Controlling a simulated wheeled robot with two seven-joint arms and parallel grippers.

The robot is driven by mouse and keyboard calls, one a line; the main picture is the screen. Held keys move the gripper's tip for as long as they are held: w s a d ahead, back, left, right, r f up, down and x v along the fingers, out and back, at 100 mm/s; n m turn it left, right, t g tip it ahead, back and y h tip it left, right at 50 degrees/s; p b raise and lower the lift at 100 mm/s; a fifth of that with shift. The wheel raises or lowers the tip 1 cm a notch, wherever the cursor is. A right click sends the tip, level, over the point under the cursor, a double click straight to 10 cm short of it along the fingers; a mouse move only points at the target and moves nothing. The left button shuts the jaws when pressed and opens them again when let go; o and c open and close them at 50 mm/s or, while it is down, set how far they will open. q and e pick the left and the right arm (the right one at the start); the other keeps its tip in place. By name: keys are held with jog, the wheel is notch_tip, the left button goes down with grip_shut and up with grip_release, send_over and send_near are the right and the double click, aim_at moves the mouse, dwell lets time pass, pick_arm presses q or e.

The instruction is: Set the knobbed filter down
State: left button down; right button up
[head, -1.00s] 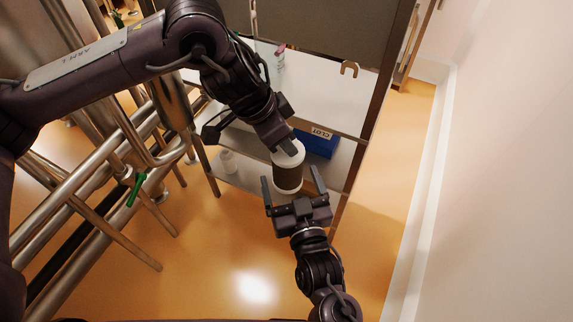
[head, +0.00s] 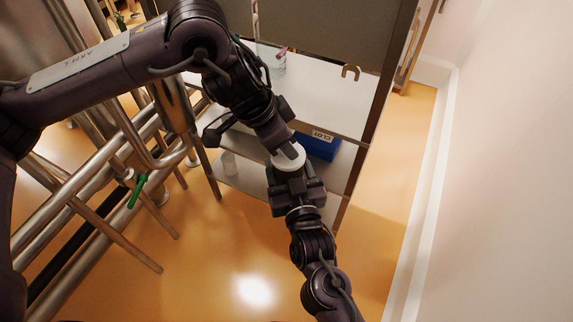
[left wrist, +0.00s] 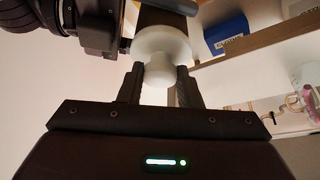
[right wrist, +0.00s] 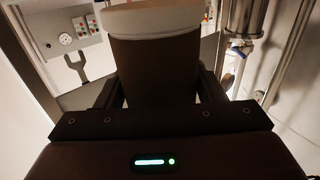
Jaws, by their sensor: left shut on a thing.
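The knobbed filter has a white end cap (head: 289,162) and a dark brown body, and hangs in front of the shelf unit in the head view. My left gripper (left wrist: 160,78) is shut on its white knob (left wrist: 159,70), below the wider white flange (left wrist: 160,42) in the left wrist view. My right gripper (right wrist: 157,88) has its fingers on either side of the brown body (right wrist: 155,65); they look open around it, and contact is hard to tell. In the head view the right gripper (head: 292,178) hides most of the body.
A shelf unit has a white upper shelf (head: 325,98) and a lower shelf (head: 240,178). Steel pipes (head: 75,195) fill the left; a wall stands at right. Orange floor lies open in front.

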pick_arm(q)
jog(key=c, duration=0.9)
grip_release()
jog(key=shift+c, duration=0.2)
jog(key=shift+r, duration=0.1)
